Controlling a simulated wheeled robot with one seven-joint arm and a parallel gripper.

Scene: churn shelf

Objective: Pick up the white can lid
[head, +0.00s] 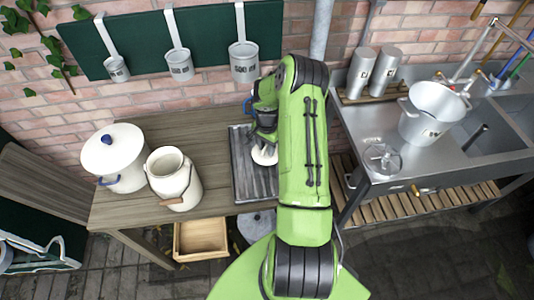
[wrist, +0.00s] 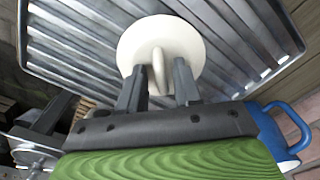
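The white can lid (wrist: 140,42) is a round cream-white disc with a loop handle on top. It lies on the ridged grey metal tray (wrist: 95,50). In the head view the lid (head: 262,157) is partly hidden by my arm. My gripper (wrist: 160,84) is open above the lid in the wrist view, with one finger on each side of the loop handle. Gaps show between the fingers and the handle. The open white can (head: 185,187) stands on the wooden table, left of the tray.
A white pot (head: 122,178) with a blue-knobbed lid stands left of the can. A blue mug (wrist: 270,130) is close beside my gripper. Cups hang on the wall at the back. A metal sink counter (head: 430,165) with a bucket (head: 420,127) is right.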

